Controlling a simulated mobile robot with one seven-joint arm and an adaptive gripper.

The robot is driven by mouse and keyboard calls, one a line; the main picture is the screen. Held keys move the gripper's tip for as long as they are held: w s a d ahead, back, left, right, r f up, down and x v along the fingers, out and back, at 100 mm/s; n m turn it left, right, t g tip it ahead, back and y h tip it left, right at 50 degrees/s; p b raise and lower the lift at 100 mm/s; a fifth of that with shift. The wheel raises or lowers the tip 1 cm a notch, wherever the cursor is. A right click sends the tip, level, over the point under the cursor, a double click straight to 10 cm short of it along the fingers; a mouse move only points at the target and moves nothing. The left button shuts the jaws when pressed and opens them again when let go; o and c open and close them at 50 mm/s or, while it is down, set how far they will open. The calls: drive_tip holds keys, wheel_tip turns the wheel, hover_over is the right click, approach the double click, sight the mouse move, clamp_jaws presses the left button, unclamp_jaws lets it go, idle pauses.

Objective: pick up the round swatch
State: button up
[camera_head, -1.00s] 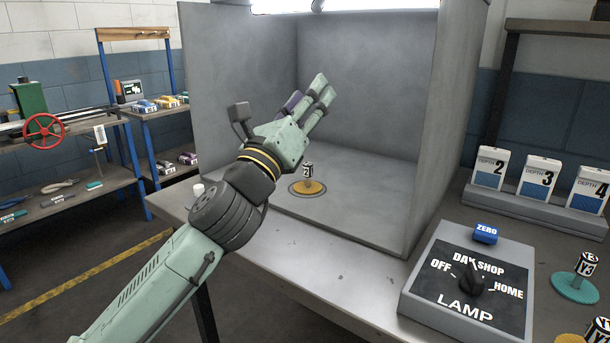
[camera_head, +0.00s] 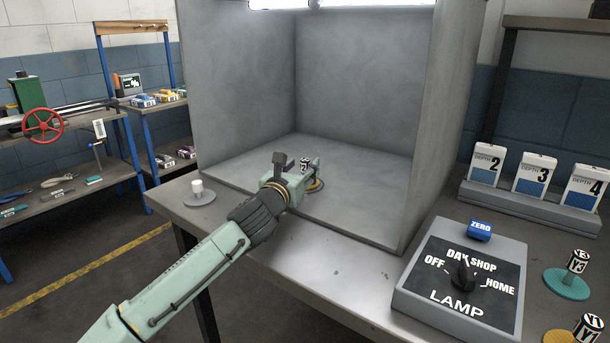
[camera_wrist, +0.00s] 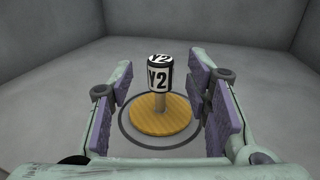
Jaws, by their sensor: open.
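The round swatch is a yellow-orange disc (camera_wrist: 150,119) with a post and a black-and-white knob (camera_wrist: 159,76) marked Y2 on top. It stands upright inside a dark ring on the floor of the grey booth. In the head view its disc (camera_head: 315,185) is partly hidden behind my gripper, with the knob (camera_head: 304,164) showing above. My gripper (camera_wrist: 162,100) is open, its purple-padded fingers on either side of the swatch's post and knob. Clear gaps show on both sides, so neither finger touches it.
The grey booth (camera_head: 240,90) has walls on the left, back and right. A lamp switch box (camera_head: 415,285) stands right of it, with a teal swatch (camera_head: 567,284) and a yellow swatch (camera_head: 562,337) beyond. A small white-knobbed disc (camera_head: 199,198) sits at the bench's left edge.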

drive_tip(key=shift+x, duration=1.45)
drive_tip(key=shift+c, duration=0.4)
clamp_jaws()
